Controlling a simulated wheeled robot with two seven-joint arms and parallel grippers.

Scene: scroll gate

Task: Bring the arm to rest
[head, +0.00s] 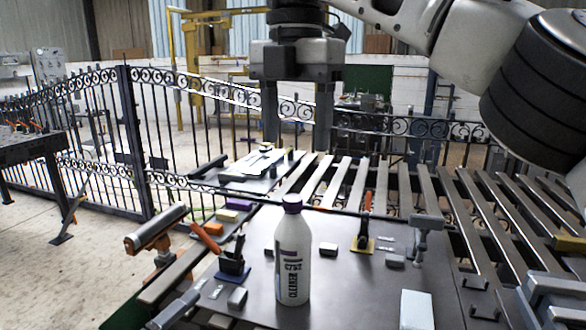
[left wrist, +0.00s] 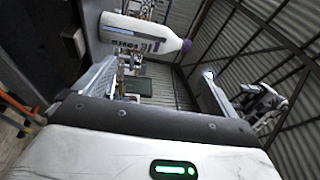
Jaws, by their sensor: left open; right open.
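My right gripper (head: 297,148) hangs fingers down at the upper middle of the head view. Its two fingers are apart with nothing between them, and the fence shows through the gap. My right arm comes in from the upper right. My left gripper (left wrist: 160,78) shows in the left wrist view with its fingers spread and nothing held between them. It does not show in the head view. A white cleaner bottle (head: 293,255) with a purple cap stands upright on the table, lower in the picture than the right gripper and apart from it. The bottle also appears sideways in the left wrist view (left wrist: 143,33).
The dark work table (head: 340,290) carries clamps, small blocks and an orange-handled tool (head: 206,238). Metal slats (head: 360,183) run behind it. A black scrollwork gate (head: 100,140) stands farther back. Bare floor (head: 50,275) lies at the left.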

